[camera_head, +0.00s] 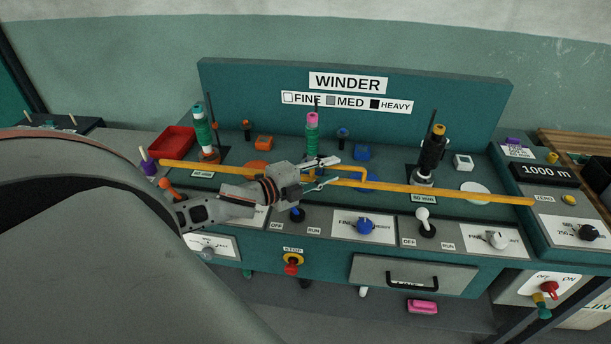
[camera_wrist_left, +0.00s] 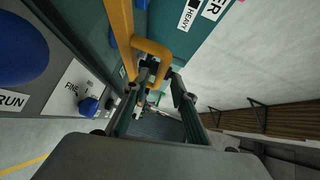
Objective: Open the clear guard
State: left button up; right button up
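The clear guard shows as a long yellow bar (camera_head: 445,193) across the front of the winder bench, with a yellow loop handle near its middle; any clear panel is hard to make out. The loop handle (camera_wrist_left: 152,47) is also in the left wrist view. My left gripper (camera_head: 337,170) is at this handle, its two fingers apart. In the left wrist view the left gripper (camera_wrist_left: 164,78) has one fingertip at the inside of the loop and the other outside it. I cannot tell whether they touch it. My right gripper is not in view.
Green, pink-topped and black spools stand behind the bar. Below it are a blue knob (camera_head: 365,226), a white lever (camera_head: 425,220) and a drawer with a black handle (camera_head: 412,281). A red tray (camera_head: 172,142) sits at the left. My grey arm covers the lower left.

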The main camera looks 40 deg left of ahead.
pick_arm(q)
jog(key=v, duration=0.8)
jog(key=shift+s, duration=0.3)
jog(key=shift+r, duration=0.15)
